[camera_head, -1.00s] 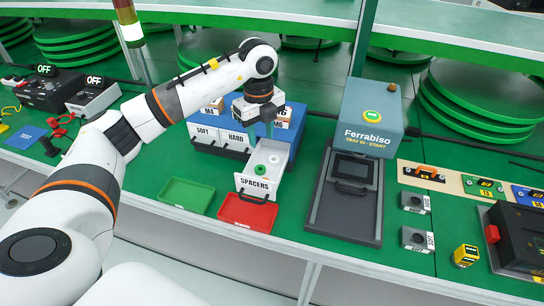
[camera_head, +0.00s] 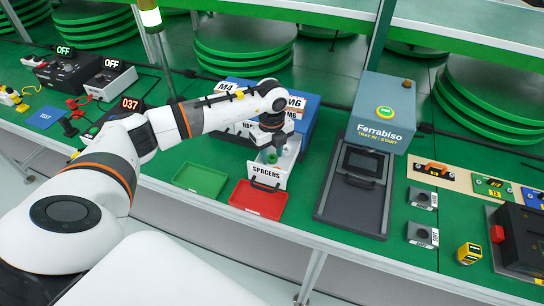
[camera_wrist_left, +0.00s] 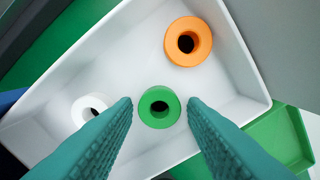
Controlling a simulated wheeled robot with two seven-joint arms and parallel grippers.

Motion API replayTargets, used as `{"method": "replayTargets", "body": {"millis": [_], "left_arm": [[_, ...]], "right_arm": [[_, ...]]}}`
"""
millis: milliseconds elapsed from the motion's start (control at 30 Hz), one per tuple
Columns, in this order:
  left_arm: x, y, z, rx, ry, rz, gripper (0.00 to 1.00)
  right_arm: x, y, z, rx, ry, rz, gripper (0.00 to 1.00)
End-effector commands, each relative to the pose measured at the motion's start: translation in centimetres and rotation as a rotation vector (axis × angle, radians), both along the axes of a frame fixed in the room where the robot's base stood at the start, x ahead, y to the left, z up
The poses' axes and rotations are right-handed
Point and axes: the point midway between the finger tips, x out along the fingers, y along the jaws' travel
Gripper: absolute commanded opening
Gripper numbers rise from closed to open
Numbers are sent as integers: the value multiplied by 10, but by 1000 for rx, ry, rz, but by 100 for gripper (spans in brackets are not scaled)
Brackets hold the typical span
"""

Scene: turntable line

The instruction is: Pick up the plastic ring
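In the left wrist view three rings lie in a white drawer (camera_wrist_left: 215,125): a green ring (camera_wrist_left: 159,107), an orange ring (camera_wrist_left: 188,41) and a white ring (camera_wrist_left: 92,106). The pictures do not show which one is plastic. My left gripper (camera_wrist_left: 160,103) is open, its fingertips on either side of the green ring with a gap to each; contact is not visible. In the head view the left gripper (camera_head: 271,150) points down into the pulled-out drawer, labelled SPACERS (camera_head: 268,174). The green ring (camera_head: 272,158) shows just below it; the other rings are hidden there. My right gripper is not in view.
A blue drawer cabinet (camera_head: 308,106) stands behind the drawer. A green tray (camera_head: 200,179) and a red tray (camera_head: 258,200) lie in front. A dark tray station (camera_head: 350,208) with the Ferrabiso box (camera_head: 381,112) is to the right.

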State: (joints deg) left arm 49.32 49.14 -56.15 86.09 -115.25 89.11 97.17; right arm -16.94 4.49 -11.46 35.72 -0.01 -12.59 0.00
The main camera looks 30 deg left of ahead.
Motion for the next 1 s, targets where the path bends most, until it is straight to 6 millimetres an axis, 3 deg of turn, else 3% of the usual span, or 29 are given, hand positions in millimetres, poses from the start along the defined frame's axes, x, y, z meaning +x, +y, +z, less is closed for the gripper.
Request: {"method": "replayTargets", "body": {"millis": [233, 467, 800, 1000], "left_arm": [[0, 0, -3, 0, -1, 0, 39], [0, 0, -2, 0, -1, 0, 6], [0, 0, 0, -1, -2, 0, 6], [1, 0, 28, -1, -5, 0, 6]], "right_arm": [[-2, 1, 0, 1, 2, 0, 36], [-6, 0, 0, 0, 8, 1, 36], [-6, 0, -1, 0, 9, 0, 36], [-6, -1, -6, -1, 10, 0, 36]]}}
